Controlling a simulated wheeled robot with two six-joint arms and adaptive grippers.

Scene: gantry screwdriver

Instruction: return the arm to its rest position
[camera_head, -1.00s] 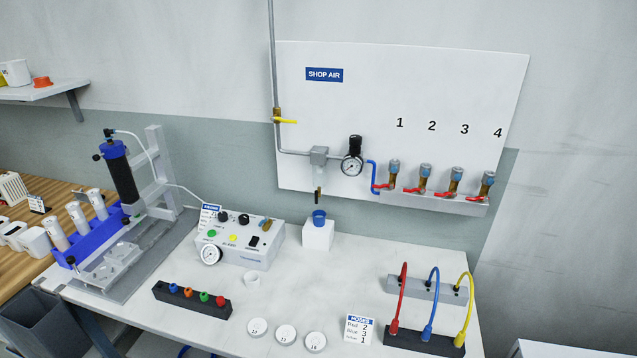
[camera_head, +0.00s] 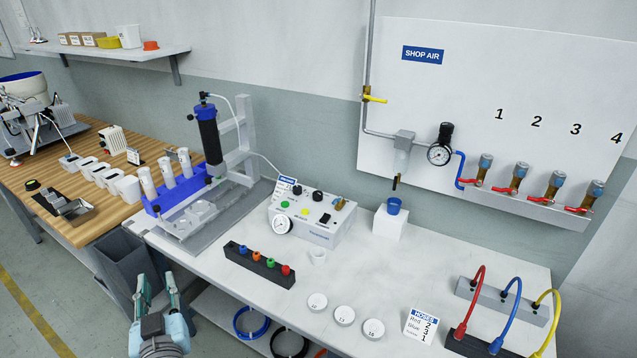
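My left gripper (camera_head: 158,289) shows at the bottom left, in front of the white bench's left end and beside the grey bin. Its two teal fingers point up and stand apart with nothing between them, so it is open and empty. It touches nothing that I can see. My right gripper and arm are out of the picture.
The white bench (camera_head: 400,265) carries a gantry (camera_head: 235,140) with a black and blue cylinder, a control box (camera_head: 310,218), a dark block of coloured plugs (camera_head: 258,265) and coloured hoses (camera_head: 510,315). The grey bin (camera_head: 125,262) stands between bench and wooden table (camera_head: 75,205).

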